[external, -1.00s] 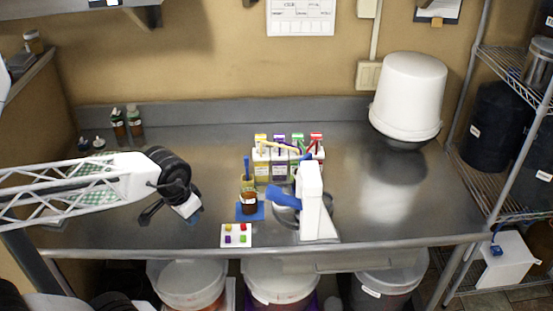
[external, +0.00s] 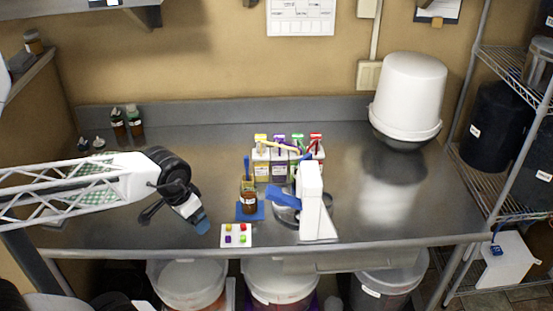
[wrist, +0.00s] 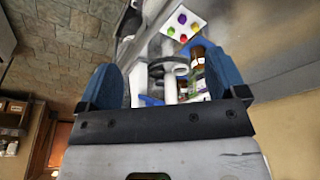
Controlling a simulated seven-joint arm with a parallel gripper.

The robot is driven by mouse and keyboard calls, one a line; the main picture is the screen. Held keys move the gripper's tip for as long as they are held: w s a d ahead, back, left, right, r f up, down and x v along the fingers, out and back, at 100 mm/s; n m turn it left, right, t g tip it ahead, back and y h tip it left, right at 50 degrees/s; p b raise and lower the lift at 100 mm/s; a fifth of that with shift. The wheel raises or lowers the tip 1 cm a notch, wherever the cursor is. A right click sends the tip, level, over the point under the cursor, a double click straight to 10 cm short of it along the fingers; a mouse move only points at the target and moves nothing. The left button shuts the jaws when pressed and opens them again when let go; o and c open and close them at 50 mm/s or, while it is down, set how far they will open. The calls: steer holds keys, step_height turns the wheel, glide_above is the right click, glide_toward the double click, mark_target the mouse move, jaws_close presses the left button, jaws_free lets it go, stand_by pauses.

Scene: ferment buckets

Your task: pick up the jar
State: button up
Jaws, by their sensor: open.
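A small brown jar (external: 249,204) with a pale label stands upright on a blue mat (external: 241,217) near the front of the steel table. The brown jar (wrist: 198,52) shows there beyond the fingers, nearer the right one, which hides part of the scene.
A white stand device (external: 312,202) with a blue part is close on the right. A rack of coloured bottles (external: 287,160) stands behind.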

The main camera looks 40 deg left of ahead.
steer(key=m+g, duration=0.3)
steer(key=m, duration=1.4)
glide_toward(249, 200)
steer(key=w+a+f, duration=0.2)
steer(key=shift+r, duration=0.1)
steer(key=shift+s+f, duration=0.1)
steer(key=shift+f, duration=1.2)
steer(key=shift+f, duration=0.15)
